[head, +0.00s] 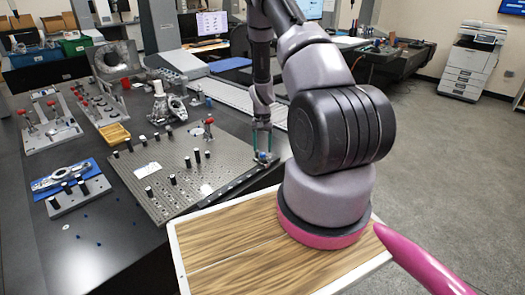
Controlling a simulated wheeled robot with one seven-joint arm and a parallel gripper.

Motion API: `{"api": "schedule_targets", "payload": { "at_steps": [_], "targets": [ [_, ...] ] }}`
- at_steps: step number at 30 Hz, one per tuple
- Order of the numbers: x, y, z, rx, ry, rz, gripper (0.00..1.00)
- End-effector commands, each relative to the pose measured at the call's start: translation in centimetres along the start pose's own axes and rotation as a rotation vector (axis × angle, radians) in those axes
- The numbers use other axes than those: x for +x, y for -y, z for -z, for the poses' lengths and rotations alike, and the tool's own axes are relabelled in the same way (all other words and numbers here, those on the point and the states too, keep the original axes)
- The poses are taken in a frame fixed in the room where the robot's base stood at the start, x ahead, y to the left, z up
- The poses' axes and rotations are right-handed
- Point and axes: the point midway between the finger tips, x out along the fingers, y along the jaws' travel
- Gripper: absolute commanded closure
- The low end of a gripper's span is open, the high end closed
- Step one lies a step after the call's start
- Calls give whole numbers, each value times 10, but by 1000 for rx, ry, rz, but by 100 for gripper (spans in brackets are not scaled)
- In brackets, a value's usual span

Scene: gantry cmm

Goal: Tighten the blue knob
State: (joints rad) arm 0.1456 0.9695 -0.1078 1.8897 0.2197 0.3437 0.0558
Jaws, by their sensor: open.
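A small bluish part (263,157), which seems to be the blue knob, sits at the plate's edge, low between the fingertips. It is too small and too covered by the fingers to tell whether they touch it. How far the knob is turned cannot be seen.
Several black posts and a red-topped clamp (209,122) stand on the plate. A yellow tray (114,134) and a blue mat (66,178) with a metal part lie to the left. More red-handled fixtures (31,129) stand further left. The black table front is mostly clear.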

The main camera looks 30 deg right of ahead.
Motion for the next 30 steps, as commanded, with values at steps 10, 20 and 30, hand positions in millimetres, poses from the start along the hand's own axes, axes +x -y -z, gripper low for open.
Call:
{"api": "schedule_targets", "payload": {
  "at_steps": [10, 20, 30],
  "targets": [
    [-69, 0, 0, 1, -2, 1, 38],
    [-87, 0, 0, 1, 1, 0, 38],
    [-84, -2, -2, -211, 14, -1, 38]
  ]
}}
